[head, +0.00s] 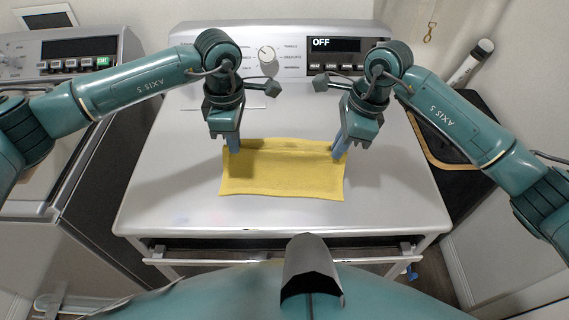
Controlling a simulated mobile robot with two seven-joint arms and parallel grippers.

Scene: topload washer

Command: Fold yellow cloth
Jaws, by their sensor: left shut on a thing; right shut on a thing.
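The yellow cloth (283,174) lies on the grey washer top (190,205) in front of the control panel, as a wide rectangle. Its far edge looks raised and bent over between my grippers. My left gripper (232,146) is shut on the cloth at its far left corner. My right gripper (340,150) is shut on the cloth at its far right corner. Both grippers point down, and their blue fingertips partly hide the corners.
The washer's control panel (275,55), with a knob and a display reading OFF, stands behind the cloth. Another machine (70,62) is at the left. A black bin-like thing (450,150) is at the right. The washer top around the cloth is clear.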

